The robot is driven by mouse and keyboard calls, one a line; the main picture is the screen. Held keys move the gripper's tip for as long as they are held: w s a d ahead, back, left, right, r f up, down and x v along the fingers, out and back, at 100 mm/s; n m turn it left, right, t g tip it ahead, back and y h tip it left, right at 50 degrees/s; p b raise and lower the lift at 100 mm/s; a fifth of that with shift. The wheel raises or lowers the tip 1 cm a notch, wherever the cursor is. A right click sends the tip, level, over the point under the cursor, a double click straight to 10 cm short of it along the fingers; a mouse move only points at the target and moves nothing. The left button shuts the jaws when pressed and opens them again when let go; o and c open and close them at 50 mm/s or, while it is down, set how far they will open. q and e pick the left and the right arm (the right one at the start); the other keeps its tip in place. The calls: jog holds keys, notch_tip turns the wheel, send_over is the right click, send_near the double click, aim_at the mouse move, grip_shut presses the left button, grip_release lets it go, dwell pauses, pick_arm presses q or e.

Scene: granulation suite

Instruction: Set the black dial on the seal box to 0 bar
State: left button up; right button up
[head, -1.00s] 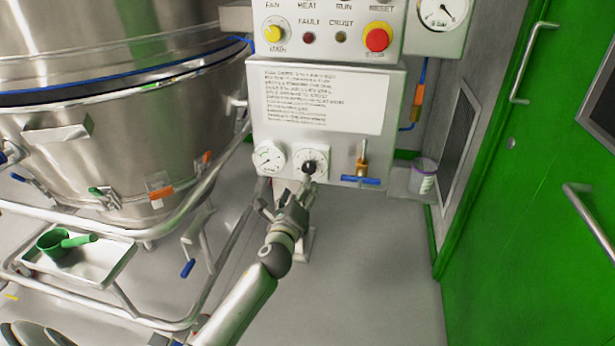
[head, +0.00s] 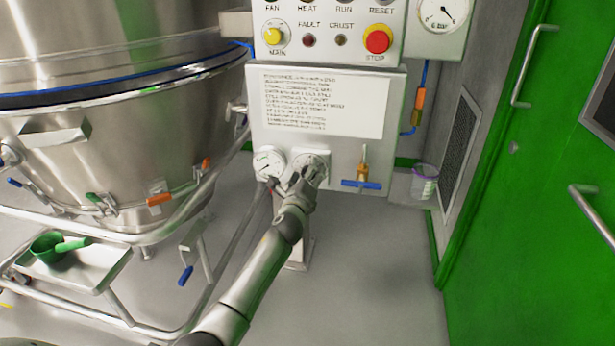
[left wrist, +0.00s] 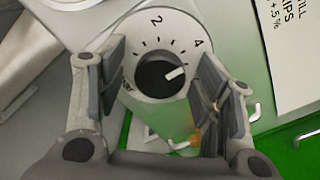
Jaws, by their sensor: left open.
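The seal box (head: 270,130) is a pale panel box with a printed sheet. Its black dial (left wrist: 156,76) sits on a round white scale marked 2 and 4. Its white pointer mark (left wrist: 176,73) points right and slightly up in the left wrist view, just clockwise past the 4. My left gripper (head: 301,181) is at the dial, open. In the left wrist view its fingers (left wrist: 160,84) stand on either side of the knob, apparently apart from it. In the head view the gripper hides the knob, leaving part of the white scale (head: 316,160) visible. My right gripper is out of view.
A small gauge (head: 268,163) sits left of the dial, and a brass valve with a blue handle (head: 361,184) to its right. Above are buttons, including a red stop button (head: 377,40). A steel vessel (head: 110,150) stands left, a green door (head: 530,200) right.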

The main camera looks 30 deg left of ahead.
pick_arm(q)
jog(key=c, duration=1)
